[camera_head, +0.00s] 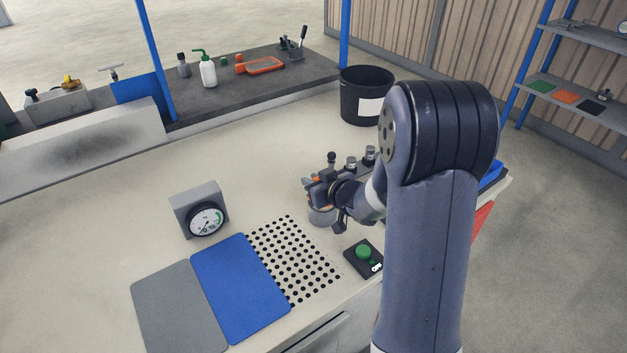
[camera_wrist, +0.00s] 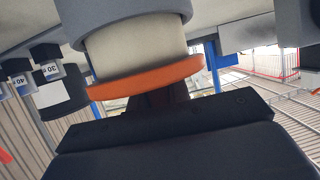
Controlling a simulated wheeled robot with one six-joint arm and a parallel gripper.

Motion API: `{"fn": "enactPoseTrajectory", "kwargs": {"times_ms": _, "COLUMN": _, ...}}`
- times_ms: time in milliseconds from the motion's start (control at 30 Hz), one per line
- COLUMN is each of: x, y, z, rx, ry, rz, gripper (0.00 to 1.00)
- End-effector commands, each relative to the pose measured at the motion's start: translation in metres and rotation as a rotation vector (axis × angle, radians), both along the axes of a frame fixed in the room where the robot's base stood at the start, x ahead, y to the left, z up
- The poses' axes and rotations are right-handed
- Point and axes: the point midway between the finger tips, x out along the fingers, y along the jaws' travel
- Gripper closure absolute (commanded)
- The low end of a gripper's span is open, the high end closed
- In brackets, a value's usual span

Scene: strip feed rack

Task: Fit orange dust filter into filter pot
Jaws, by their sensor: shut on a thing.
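The orange dust filter (camera_wrist: 150,78) has an orange disc-shaped cap and a cream round body. My gripper (camera_wrist: 160,102) is shut on it from the cap side; it also shows in the head view (camera_head: 319,190), over the bench. The grey filter pot (camera_wrist: 135,14) meets the cream body at the top of the wrist view, and part of the body is hidden by the pot's rim. How deep the body sits in the pot I cannot tell. In the head view the pot (camera_head: 322,216) stands on the bench under my gripper, partly covered by it.
A round gauge (camera_head: 205,217), grey mat (camera_head: 178,307), blue mat (camera_head: 240,287) and perforated patch (camera_head: 293,260) lie to the left. A green-button box (camera_head: 363,257) is near the front edge. Dark-topped posts (camera_head: 351,164) and a black bin (camera_head: 366,94) stand behind.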

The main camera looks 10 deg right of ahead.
Motion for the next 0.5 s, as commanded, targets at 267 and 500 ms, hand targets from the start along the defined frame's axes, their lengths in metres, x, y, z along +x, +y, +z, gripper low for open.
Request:
{"fn": "enactPoseTrajectory", "kwargs": {"times_ms": 267, "x": 0.000, "y": 0.000, "z": -0.008, "rx": 0.001, "ry": -0.001, "rz": 0.000, "gripper": 1.00}}
{"fn": "enactPoseTrajectory", "kwargs": {"times_ms": 500, "x": 0.000, "y": 0.000, "z": -0.014, "rx": 0.001, "ry": -0.001, "rz": 0.000, "gripper": 1.00}}
